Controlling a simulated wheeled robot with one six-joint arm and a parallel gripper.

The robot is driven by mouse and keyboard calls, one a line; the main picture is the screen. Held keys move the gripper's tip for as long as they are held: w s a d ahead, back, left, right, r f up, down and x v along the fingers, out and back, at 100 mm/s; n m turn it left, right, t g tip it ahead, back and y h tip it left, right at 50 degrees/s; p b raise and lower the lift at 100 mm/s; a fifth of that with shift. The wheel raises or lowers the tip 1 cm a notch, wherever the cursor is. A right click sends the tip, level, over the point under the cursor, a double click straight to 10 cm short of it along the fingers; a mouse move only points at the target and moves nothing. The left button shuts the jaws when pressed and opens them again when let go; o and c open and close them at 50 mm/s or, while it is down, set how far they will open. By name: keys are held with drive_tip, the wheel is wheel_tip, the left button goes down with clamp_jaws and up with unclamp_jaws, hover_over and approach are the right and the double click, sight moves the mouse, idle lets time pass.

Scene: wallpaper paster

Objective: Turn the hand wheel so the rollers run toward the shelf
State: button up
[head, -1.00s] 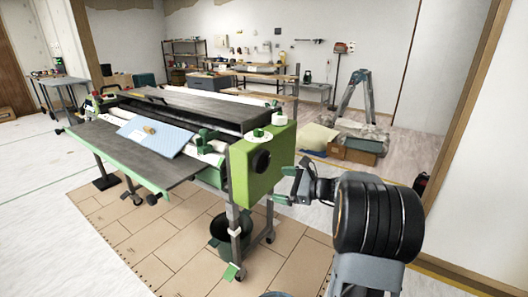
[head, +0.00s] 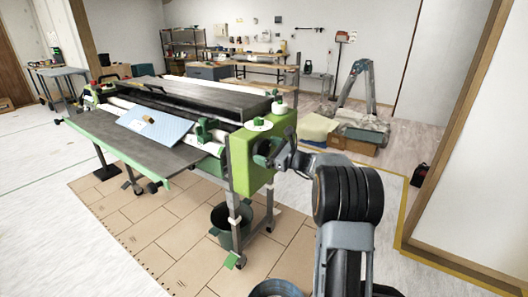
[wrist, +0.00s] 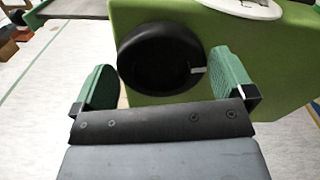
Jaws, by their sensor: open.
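The wallpaper paster (head: 215,105) stands in the middle of the head view, with a green end box (head: 254,172) facing my arm. In the wrist view the black round hand wheel (wrist: 160,62) sits on the green box face, with a small white mark on its right side. My gripper (wrist: 157,80) is open, with one green finger on each side of the wheel. The right finger is close to the wheel's rim; I cannot tell whether it touches. In the head view my gripper (head: 272,152) is at the box and mostly hides the wheel.
A blue patterned sheet (head: 155,125) lies on the paster's front tray. A dark bucket (head: 228,225) stands under the green box. A shelf (head: 184,52) and workbench (head: 250,70) stand at the back wall. A stepladder (head: 360,85) and boxes stand behind my arm.

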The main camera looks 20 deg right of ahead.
drive_tip(key=shift+x, duration=0.9)
drive_tip(key=shift+c, duration=0.2)
drive_tip(key=c, duration=0.4)
drive_tip(key=shift+c, duration=0.2)
drive_tip(key=shift+b, duration=0.4)
drive_tip(key=n+b, duration=0.2)
drive_tip(key=b, duration=0.1)
drive_tip(key=shift+a+f+n, duration=0.1)
drive_tip(key=shift+f+n, duration=0.15)
drive_tip(key=shift+n, duration=0.15)
drive_tip(key=n+b, duration=0.4)
drive_tip(key=b, duration=0.1)
drive_tip(key=shift+s, duration=0.1)
drive_tip(key=shift+a+n+b, duration=0.1)
drive_tip(key=shift+n+b, duration=0.3)
drive_tip(key=shift+r, duration=0.15)
